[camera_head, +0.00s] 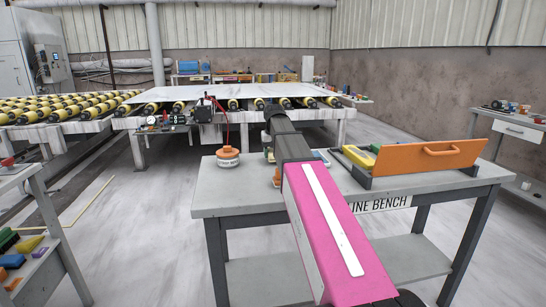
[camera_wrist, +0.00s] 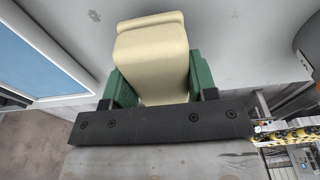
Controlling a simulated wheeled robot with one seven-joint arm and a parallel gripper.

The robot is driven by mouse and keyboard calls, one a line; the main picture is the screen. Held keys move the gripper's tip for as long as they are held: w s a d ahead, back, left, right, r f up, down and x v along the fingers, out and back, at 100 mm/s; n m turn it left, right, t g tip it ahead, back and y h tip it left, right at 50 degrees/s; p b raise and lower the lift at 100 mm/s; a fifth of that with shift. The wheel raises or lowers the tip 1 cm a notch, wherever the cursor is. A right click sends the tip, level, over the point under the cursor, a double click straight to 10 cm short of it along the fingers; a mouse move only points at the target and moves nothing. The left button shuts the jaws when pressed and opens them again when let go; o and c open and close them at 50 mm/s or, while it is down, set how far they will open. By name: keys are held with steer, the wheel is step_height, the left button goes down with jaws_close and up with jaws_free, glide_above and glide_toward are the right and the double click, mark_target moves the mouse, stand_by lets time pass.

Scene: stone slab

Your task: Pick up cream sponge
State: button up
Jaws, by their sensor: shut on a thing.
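The cream sponge (camera_wrist: 152,55) is a pale yellow block in the wrist view. It sits between the two green fingers of my gripper (camera_wrist: 158,82), which are shut on its sides. Its far end sticks out past the fingers over a grey surface. I cannot tell whether it touches that surface. In the head view my pink arm covers most of the gripper and sponge, over the grey bench (camera_head: 235,199).
On the bench, an orange round object (camera_head: 228,157) stands left of my arm, and an orange panel with a handle (camera_head: 430,157) stands at the right. A blue framed panel (camera_wrist: 42,50) is at left in the wrist view. A roller conveyor (camera_head: 60,107) lies beyond.

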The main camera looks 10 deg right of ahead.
step_height(320, 180, up, 3)
steer(key=shift+f, duration=0.1)
steer(key=s+a+r, duration=0.1)
steer(key=a+r, duration=0.5)
steer(key=a, duration=0.5)
steer(key=shift+s+a+r, duration=0.3)
steer(key=shift+s+r, duration=0.05)
steer(key=shift+r, duration=0.05)
